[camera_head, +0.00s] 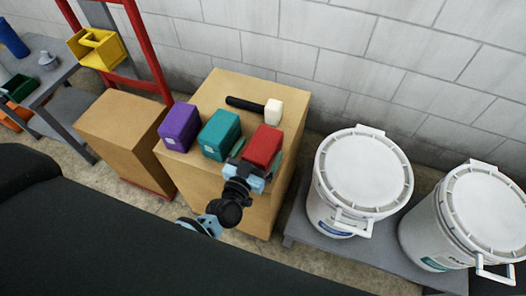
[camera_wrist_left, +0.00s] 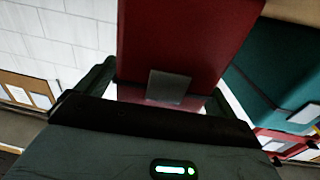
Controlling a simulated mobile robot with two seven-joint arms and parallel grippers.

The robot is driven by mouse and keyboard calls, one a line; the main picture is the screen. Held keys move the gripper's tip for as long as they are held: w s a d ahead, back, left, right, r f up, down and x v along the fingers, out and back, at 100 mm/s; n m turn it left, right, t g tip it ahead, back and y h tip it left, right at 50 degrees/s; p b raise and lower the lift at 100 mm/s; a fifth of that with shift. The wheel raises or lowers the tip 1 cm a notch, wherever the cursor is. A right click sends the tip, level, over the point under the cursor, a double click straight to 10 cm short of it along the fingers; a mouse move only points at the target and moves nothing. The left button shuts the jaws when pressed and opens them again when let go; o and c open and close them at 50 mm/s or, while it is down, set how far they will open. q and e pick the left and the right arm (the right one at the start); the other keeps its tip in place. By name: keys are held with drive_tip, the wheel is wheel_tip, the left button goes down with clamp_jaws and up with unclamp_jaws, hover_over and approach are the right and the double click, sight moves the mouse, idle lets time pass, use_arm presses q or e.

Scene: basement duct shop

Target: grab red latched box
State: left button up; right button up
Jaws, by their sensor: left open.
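The red latched box (camera_head: 263,145) stands on a cardboard box at the right end of a row of boxes. In the left wrist view the red box (camera_wrist_left: 180,40) fills the upper middle, with a grey latch on its near face. My left gripper (camera_head: 246,172) is right in front of the red box in the head view. In the left wrist view its open fingers (camera_wrist_left: 160,85) lie on either side of the lower part of the box. I cannot tell whether they touch it. My right gripper is not in view.
A teal box (camera_head: 220,135) and a purple box (camera_head: 180,127) stand left of the red one. A mallet (camera_head: 256,107) lies behind them on the cardboard box (camera_head: 230,84). White buckets (camera_head: 364,170) stand on a grey platform (camera_head: 318,247) at right.

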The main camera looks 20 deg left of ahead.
use_arm(q)
drive_tip(key=shift+w+d, duration=0.1)
drive_tip(key=shift+w, duration=0.55)
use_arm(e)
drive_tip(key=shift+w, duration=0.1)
use_arm(q)
drive_tip(key=shift+c, duration=0.2)
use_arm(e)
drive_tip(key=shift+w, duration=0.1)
use_arm(q)
drive_tip(key=c, duration=1.2)
drive_tip(key=shift+c, duration=0.4)
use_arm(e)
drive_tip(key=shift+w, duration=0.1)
use_arm(q)
drive_tip(key=shift+r, duration=0.1)
